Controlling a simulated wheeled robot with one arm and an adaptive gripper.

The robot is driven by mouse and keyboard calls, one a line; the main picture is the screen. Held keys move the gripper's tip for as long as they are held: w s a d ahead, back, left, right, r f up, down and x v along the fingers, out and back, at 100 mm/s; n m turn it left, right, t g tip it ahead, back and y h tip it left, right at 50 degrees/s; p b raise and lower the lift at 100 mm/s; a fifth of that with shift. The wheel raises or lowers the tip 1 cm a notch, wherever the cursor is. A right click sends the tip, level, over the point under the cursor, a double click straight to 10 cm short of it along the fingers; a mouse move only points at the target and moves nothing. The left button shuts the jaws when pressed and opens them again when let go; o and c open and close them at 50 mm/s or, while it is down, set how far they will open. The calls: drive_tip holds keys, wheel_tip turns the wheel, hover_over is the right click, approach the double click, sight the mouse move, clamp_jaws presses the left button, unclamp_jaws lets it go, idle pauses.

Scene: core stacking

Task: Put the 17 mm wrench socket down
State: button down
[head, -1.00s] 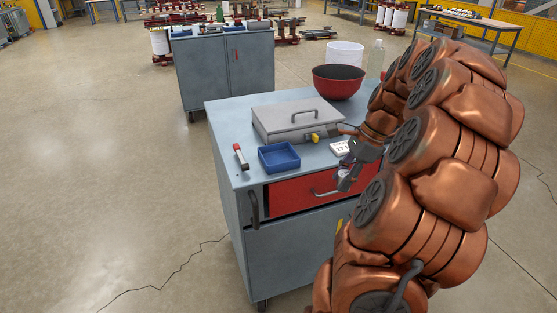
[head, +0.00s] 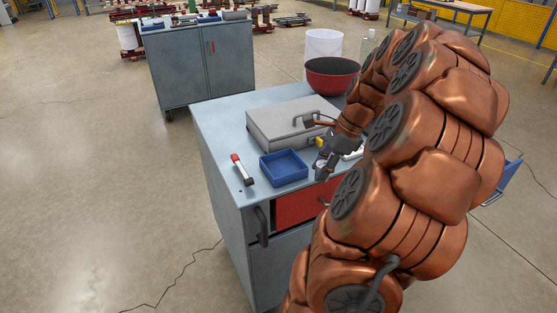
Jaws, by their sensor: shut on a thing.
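My gripper (head: 321,172) is at the front edge of the grey cabinet top, just right of the blue tray (head: 264,173). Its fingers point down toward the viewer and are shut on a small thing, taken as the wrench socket. The socket (head: 320,165) is tiny and mostly covered by the fingers, so its size marking cannot be read. The gripper looks slightly above the top, apart from the tray; the exact gap cannot be told. The tray looks empty.
A grey case (head: 285,122) with a handle lies behind the tray. A red bowl (head: 331,82), a white cylinder (head: 323,46) and a bottle (head: 367,45) stand at the back. A red-and-white tool (head: 243,171) lies left. The left part of the cabinet top (head: 215,125) is clear.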

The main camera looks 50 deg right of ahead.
drive_tip(key=p, duration=0.3)
hover_over(278, 171)
drive_tip(key=s+d, duration=0.1)
drive_tip(key=shift+d+f, duration=0.1)
drive_tip(key=shift+f, duration=0.45)
drive_tip(key=shift+w+f, duration=0.1)
drive_tip(key=shift+f, duration=0.25)
drive_tip(key=shift+f+p, duration=0.4)
drive_tip(key=shift+f, duration=1.05)
drive_tip(key=shift+f, duration=0.2)
drive_tip(key=c, duration=0.8)
unclamp_jaws()
drive_tip(key=shift+o, duration=0.2)
drive_tip(key=shift+r, duration=0.15)
